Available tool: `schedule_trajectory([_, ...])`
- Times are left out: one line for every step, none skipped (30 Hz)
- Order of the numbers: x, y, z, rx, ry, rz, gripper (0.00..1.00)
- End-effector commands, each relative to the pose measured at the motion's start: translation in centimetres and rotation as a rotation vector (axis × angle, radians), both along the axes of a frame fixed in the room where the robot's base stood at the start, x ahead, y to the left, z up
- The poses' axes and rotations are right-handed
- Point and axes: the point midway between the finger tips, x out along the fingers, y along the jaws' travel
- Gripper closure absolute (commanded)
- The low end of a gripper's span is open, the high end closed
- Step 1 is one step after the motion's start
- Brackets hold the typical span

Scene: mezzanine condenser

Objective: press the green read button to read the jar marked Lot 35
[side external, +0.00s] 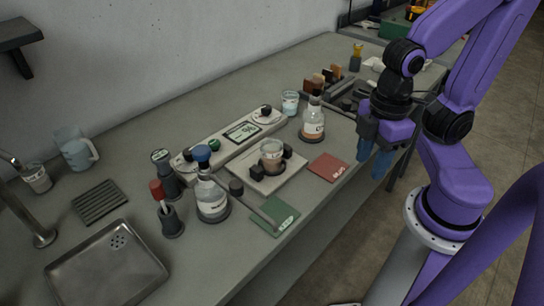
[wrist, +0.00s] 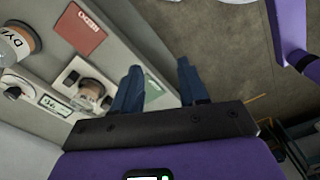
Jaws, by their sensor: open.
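A long pale instrument (side external: 222,143) with a lit greenish display (side external: 241,131) lies along the bench; the display also shows in the wrist view (wrist: 55,106). I cannot clearly pick out a green read button on it. A glass jar (side external: 271,152) with brownish contents stands on a pale plate (side external: 262,182) between dark blocks, in front of the instrument. My gripper (side external: 376,160) is open and empty, with blue fingers (wrist: 160,72), right of the jar by the bench's front edge.
A red card (side external: 328,167) lies between the plate and my gripper, and a green card (side external: 275,216) lies left of it. Labelled flasks (side external: 313,124) (side external: 212,200) stand on either side of the plate. A beaker (side external: 290,103) stands behind. A metal sink (side external: 107,268) is at front left.

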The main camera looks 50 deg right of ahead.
Motion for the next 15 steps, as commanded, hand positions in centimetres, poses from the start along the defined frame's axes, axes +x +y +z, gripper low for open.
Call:
schedule_trajectory([0.0,0.0,0.0,0.0,0.0,0.0,0.75])
schedule_trajectory([0.0,0.0,0.0,0.0,0.0,0.0,0.84])
schedule_trajectory([0.0,0.0,0.0,0.0,0.0,0.0,0.98])
schedule_trajectory([0.0,0.0,0.0,0.0,0.0,0.0,1.0])
schedule_trajectory([0.0,0.0,0.0,0.0,0.0,0.0,1.0])
schedule_trajectory([0.0,0.0,0.0,0.0,0.0,0.0,1.0])
schedule_trajectory([0.0,0.0,0.0,0.0,0.0,0.0,1.0])
schedule_trajectory([0.0,0.0,0.0,0.0,0.0,0.0,1.0])
schedule_trajectory([0.0,0.0,0.0,0.0,0.0,0.0,1.0])
schedule_trajectory([0.0,0.0,0.0,0.0,0.0,0.0,1.0])
schedule_trajectory([0.0,0.0,0.0,0.0,0.0,0.0,1.0])
schedule_trajectory([0.0,0.0,0.0,0.0,0.0,0.0,1.0])
schedule_trajectory([0.0,0.0,0.0,0.0,0.0,0.0,1.0])
schedule_trajectory([0.0,0.0,0.0,0.0,0.0,0.0,1.0])
schedule_trajectory([0.0,0.0,0.0,0.0,0.0,0.0,1.0])
